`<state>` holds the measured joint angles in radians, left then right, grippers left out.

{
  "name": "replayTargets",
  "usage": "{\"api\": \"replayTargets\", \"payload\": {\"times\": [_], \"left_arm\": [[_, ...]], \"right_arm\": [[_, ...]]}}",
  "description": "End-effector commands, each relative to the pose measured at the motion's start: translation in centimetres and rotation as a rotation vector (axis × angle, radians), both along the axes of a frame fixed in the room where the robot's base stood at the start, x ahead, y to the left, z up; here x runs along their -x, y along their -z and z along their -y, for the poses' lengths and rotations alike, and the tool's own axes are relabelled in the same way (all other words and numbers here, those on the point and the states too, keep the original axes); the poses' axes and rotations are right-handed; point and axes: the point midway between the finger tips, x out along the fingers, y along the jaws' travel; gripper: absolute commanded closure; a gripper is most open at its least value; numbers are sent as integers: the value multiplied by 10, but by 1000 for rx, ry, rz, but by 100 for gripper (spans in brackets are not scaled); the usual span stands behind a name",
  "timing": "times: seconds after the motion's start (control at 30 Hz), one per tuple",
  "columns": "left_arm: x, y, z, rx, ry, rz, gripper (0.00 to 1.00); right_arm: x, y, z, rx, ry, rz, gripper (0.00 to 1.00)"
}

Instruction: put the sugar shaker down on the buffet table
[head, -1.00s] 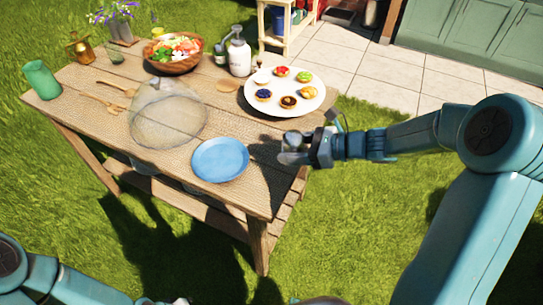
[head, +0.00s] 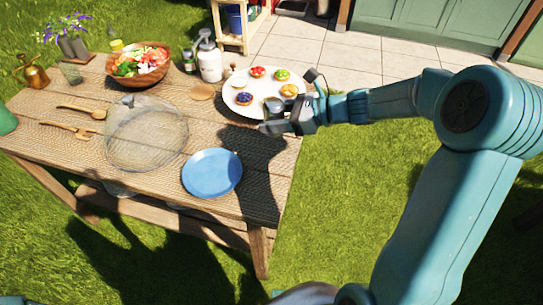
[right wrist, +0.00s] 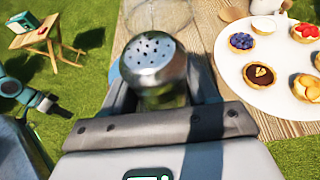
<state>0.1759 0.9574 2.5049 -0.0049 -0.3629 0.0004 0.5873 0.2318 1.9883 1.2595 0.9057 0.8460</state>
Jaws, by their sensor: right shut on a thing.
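The sugar shaker (right wrist: 153,65) has a rounded metal top with holes and shows between the fingers of my right gripper in the right wrist view. Its lower part is mostly hidden. In the head view my right gripper (head: 272,118) is shut on it, near the right end of the wooden buffet table (head: 60,148), just in front of the white plate of tarts. I cannot tell the exact gap to the tabletop. My left gripper (right wrist: 48,104) shows small at the left of the right wrist view; its jaws are unclear.
The white plate (head: 236,103) of tarts is close behind my right gripper. A blue plate (head: 212,173) lies at the front, with a mesh cover (head: 146,135) left of it. A salad bowl (head: 138,80) and a white pump bottle (head: 210,62) stand behind. A dark shadow covers the right front.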

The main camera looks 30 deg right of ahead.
Motion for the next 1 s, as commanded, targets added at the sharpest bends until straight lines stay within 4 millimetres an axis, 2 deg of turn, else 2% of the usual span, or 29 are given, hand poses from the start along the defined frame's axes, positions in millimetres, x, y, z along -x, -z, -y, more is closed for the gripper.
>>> {"api": "replayTargets", "payload": {"times": [0.03,0.1,0.3,0.47,0.7,1.0], "left_arm": [[0,5,0,0,0,0,100],[0,8,0,0,0,0,100],[0,12,0,0,0,0,100],[0,14,0,0,0,0,100],[0,17,0,0,0,0,100],[0,17,0,0,0,0,100]], "right_arm": [[1,20,0,-6,2,-7,76],[1,40,1,-6,1,-6,76],[1,84,0,-3,-1,-2,76],[-1,99,0,-2,-1,0,76],[-2,135,-1,-2,-1,0,76],[-3,138,-2,1,-1,2,76]]}}
